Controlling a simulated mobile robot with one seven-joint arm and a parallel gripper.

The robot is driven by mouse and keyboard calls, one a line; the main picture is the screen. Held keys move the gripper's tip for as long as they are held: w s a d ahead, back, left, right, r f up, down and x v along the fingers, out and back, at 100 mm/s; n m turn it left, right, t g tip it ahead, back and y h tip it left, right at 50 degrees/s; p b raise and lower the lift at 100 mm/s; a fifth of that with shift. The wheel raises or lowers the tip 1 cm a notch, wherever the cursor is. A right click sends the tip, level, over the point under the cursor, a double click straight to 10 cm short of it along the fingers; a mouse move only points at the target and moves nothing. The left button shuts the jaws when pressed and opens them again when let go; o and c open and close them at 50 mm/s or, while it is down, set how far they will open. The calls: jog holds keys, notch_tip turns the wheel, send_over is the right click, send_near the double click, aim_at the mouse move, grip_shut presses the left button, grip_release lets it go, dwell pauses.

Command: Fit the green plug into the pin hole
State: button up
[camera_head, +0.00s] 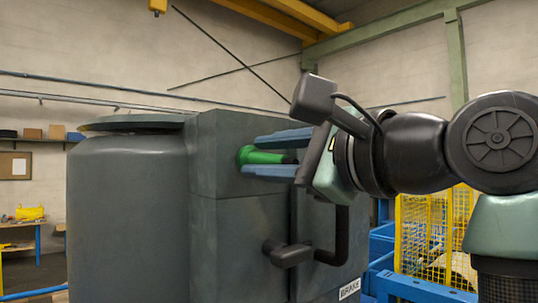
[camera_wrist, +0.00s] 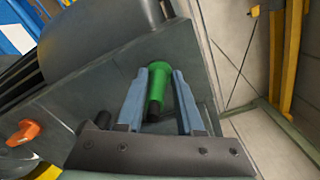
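The green plug (camera_head: 257,156) lies roughly level in the head view, at the front face of the grey machine housing. Its green end is towards the housing and a darker stem points back to my gripper (camera_head: 255,154). The plug (camera_wrist: 158,82) also shows in the wrist view, between the two blue fingers of my gripper (camera_wrist: 162,72). The fingers lie on either side of it, and gaps show between them and the plug, so the gripper looks open around it. I cannot make out the pin hole, nor whether the plug's far end is in a hole.
The grey housing (camera_head: 240,230) with a rounded tank (camera_head: 125,220) fills the left and middle. A dark bent handle (camera_head: 338,245) sits below my gripper. A yellow mesh fence (camera_head: 415,235) stands behind at right. An orange knob (camera_wrist: 22,132) shows in the wrist view.

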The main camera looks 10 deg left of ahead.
jog(key=shift+o, duration=1.4)
jog(key=b+v, duration=0.7)
jog(key=v, duration=0.6)
jog(key=shift+f, duration=0.1)
